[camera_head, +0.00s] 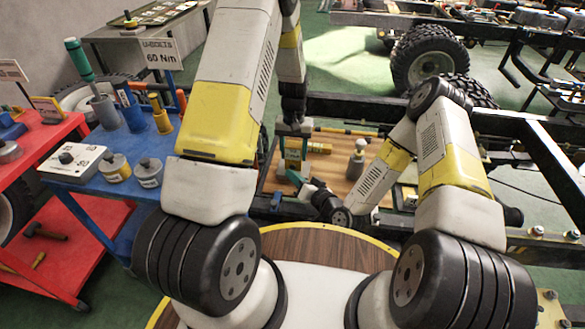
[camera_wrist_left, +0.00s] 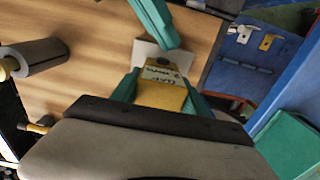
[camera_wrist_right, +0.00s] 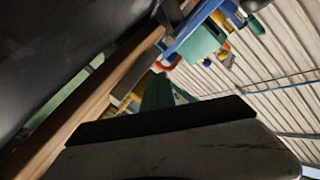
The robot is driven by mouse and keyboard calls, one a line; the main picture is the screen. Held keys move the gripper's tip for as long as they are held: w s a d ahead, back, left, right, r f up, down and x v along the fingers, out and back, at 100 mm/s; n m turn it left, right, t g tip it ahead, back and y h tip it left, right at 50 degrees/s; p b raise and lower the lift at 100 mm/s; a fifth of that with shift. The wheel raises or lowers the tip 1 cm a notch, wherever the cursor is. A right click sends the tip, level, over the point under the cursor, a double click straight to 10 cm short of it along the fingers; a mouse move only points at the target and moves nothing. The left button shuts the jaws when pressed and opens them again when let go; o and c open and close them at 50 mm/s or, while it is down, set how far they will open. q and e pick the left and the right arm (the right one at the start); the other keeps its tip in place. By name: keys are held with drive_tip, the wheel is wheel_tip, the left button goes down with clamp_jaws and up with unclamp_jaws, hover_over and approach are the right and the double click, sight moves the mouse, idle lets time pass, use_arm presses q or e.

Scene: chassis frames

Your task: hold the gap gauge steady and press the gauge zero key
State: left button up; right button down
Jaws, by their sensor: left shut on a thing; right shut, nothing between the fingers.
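The gap gauge (camera_wrist_left: 160,96) is a yellow block with a dark lettered label, seen in the left wrist view in front of a pale grey piece. My left gripper (camera_wrist_left: 158,88) is shut on it, one teal finger on each side. A small dark spot, perhaps the zero key (camera_wrist_left: 162,61), shows at its far end. My right gripper's shut teal fingers (camera_wrist_left: 154,24) are just beyond the gauge, tip close to that spot; I cannot tell whether they touch. In the head view both grippers meet over the wooden board (camera_head: 337,176). The right wrist view shows its teal fingers (camera_wrist_right: 157,92).
A silver bottle-like object (camera_head: 356,160) stands on the board. Black chassis rails (camera_head: 340,108) run behind. A blue cart (camera_head: 110,172) and a red cart (camera_head: 45,150) stand at the left.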

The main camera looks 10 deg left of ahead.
drive_tip(key=shift+w, duration=0.2)
drive_tip(key=shift+w, duration=0.5)
idle(0.6)
drive_tip(key=shift+s, duration=0.9)
drive_tip(key=shift+s, duration=2.5)
use_arm(q)
drive_tip(key=o, duration=1.6)
